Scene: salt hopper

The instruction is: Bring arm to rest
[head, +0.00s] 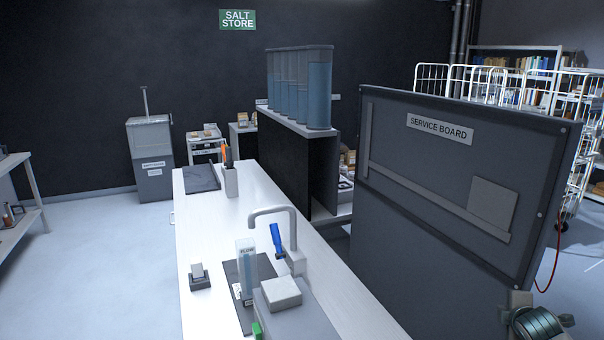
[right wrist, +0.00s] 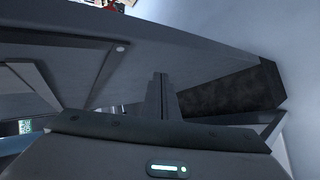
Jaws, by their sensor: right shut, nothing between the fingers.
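In the right wrist view my right gripper (right wrist: 160,97) shows with its two dark fingers together and nothing between them. It points toward a large grey panel with a dark edge, close in front; I cannot tell whether they touch. In the head view a dark greenish round part shows at the bottom right corner, beside the service board (head: 445,185); I cannot make out fingers there. My left gripper is not in view.
A long white counter (head: 215,240) runs down the middle, with a tap (head: 275,211), a clear container (head: 246,268) and a pen holder (head: 231,181). A red cable (head: 555,258) hangs by the service board. Open floor (head: 105,250) lies to the left.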

